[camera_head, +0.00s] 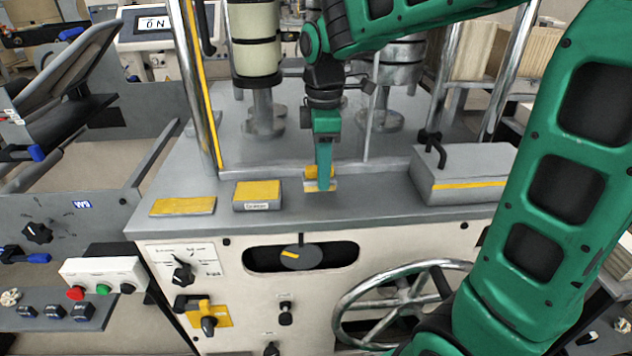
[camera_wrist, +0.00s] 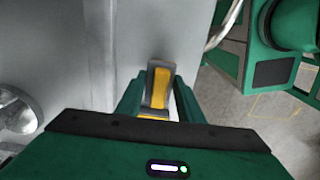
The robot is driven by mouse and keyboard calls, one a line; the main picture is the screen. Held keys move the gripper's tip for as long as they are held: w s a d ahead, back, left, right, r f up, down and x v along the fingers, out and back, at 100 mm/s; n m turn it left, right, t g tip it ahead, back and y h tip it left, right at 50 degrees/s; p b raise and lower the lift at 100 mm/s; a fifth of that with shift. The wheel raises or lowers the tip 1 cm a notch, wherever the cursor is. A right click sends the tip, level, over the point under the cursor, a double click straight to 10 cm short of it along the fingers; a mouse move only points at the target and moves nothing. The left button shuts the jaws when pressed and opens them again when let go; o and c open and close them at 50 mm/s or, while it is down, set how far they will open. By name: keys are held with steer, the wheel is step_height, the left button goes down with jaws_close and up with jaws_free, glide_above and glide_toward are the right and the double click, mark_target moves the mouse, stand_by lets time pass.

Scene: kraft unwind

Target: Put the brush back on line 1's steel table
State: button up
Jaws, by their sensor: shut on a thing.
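My gripper (camera_head: 323,187) points down over the grey steel table (camera_head: 380,214), near the middle of its front part. It is shut on a small yellow-and-grey block-like thing, which I take to be the brush (camera_head: 311,174). In the wrist view the brush (camera_wrist: 161,84) sits between the two green fingers, its far end sticking out past them. In the head view a finger covers the middle of the brush. It is at or very close to the tabletop; I cannot tell if it touches.
A flat yellow pad (camera_head: 183,206) and a yellow-topped labelled box (camera_head: 257,195) lie to the left on the tabletop. A grey block with a yellow stripe (camera_head: 462,172) stands to the right. Metal posts and rollers (camera_head: 264,105) rise behind. A handwheel (camera_head: 400,305) is below.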

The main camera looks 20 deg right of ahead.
steer(key=shift+f, duration=1.6)
steer(key=o, duration=1)
steer(key=shift+f, duration=0.1)
